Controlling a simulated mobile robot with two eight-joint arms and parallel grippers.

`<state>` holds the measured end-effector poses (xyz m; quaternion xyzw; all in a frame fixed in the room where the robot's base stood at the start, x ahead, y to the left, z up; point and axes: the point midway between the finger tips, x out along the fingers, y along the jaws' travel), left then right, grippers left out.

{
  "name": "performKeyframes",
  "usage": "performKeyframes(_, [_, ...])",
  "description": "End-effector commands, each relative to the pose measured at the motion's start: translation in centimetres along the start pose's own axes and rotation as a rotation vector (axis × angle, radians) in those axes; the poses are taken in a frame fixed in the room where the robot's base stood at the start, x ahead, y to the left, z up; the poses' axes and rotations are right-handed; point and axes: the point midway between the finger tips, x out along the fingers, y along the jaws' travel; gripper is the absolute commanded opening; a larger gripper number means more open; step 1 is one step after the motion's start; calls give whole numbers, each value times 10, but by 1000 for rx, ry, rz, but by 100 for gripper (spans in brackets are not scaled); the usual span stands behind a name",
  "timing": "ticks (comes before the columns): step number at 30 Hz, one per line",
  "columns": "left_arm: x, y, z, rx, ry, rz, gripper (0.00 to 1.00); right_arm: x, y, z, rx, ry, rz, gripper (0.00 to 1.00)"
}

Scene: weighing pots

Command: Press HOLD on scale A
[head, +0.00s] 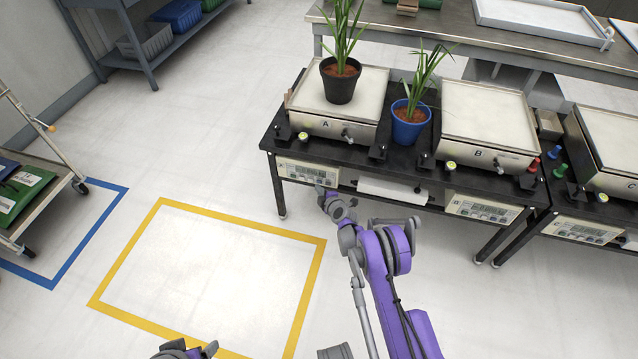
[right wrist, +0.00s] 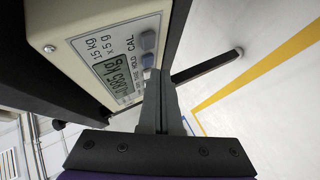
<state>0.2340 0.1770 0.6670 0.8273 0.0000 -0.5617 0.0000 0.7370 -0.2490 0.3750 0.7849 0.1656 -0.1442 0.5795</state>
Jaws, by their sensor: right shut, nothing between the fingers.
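Scale A (head: 311,124) stands on the black bench with a plant in a black pot (head: 340,86) on its plate. Its display panel (head: 307,172) is on the bench front below. In the right wrist view the panel (right wrist: 92,48) is turned sideways, with a lit kg reading, a HOLD label and grey buttons (right wrist: 148,41). My right gripper (head: 325,194) is shut and empty in front of the panel's right end. Its fingertips (right wrist: 154,74) overlap the button row near the HOLD label; I cannot tell whether they touch. A grey part of my left arm shows at the bottom edge.
A plant in a blue pot (head: 408,125) stands between scale A and scale B (head: 488,117). Scale C (head: 612,140) is at the right. A paper roll (head: 393,190) hangs under the bench. The floor inside the yellow outline (head: 205,270) is clear.

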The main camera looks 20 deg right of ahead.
Motion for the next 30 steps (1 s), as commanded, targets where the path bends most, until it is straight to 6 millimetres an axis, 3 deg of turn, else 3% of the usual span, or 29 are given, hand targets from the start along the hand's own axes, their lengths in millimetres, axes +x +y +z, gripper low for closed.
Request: performKeyframes(30, [3, 0, 1, 0, -1, 0, 80, 7, 5, 6, 0, 0, 0, 0])
